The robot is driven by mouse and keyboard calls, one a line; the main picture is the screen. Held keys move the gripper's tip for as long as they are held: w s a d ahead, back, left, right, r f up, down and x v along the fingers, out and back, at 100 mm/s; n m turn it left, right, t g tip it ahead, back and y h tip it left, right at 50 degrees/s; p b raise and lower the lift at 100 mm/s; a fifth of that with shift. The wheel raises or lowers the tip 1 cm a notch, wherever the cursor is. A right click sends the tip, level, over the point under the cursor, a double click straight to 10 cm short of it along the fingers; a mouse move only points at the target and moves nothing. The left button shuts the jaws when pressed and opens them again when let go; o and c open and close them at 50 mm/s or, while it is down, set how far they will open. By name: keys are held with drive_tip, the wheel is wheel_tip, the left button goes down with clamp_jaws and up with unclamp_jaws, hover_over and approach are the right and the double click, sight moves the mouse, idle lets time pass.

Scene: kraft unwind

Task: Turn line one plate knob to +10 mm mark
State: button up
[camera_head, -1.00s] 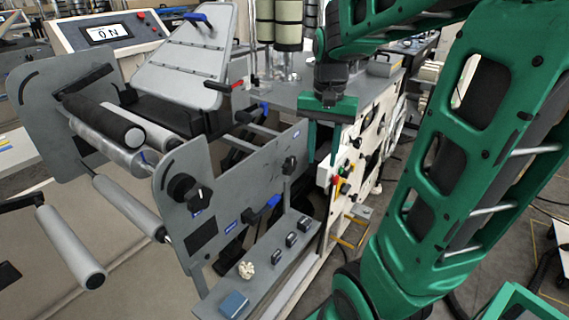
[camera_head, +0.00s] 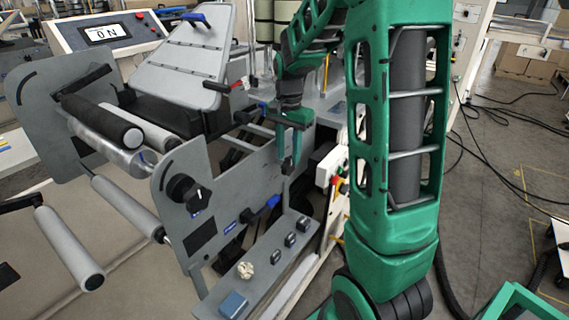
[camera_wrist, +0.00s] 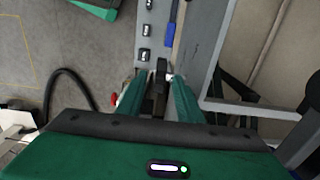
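A small black knob (camera_head: 288,168) sits near the right end of the grey plate (camera_head: 230,178) in the head view, just below my fingers. My gripper (camera_head: 291,150) points down at the right end of the plate. In the wrist view my gripper (camera_wrist: 159,80) is open, with its green fingers either side of a black upright part (camera_wrist: 160,85), seemingly the small knob. I cannot tell whether they touch it. No +10 mm mark is readable.
A blue-handled lever (camera_head: 262,208) is just left of the ledge (camera_head: 262,275), which bears several black switches, a pale lumpy knob (camera_head: 245,270) and a blue box (camera_head: 233,304). Rollers (camera_head: 68,248) stick out at left.

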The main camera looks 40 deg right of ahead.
sight(286, 160)
drive_tip(key=shift+f, duration=1.85)
drive_tip(key=shift+c, duration=0.6)
clamp_jaws()
drive_tip(key=shift+a, duration=0.4)
drive_tip(key=shift+d, duration=0.5)
drive_tip(key=shift+d+g+y, duration=0.3)
drive_tip(key=shift+y, duration=0.5)
drive_tip(key=shift+w+d+g+y, duration=0.1)
drive_tip(key=shift+d+g+y, duration=0.2)
drive_tip(key=shift+y, duration=0.7)
drive_tip(key=shift+g+y, duration=0.3)
drive_tip(key=shift+y, duration=0.7)
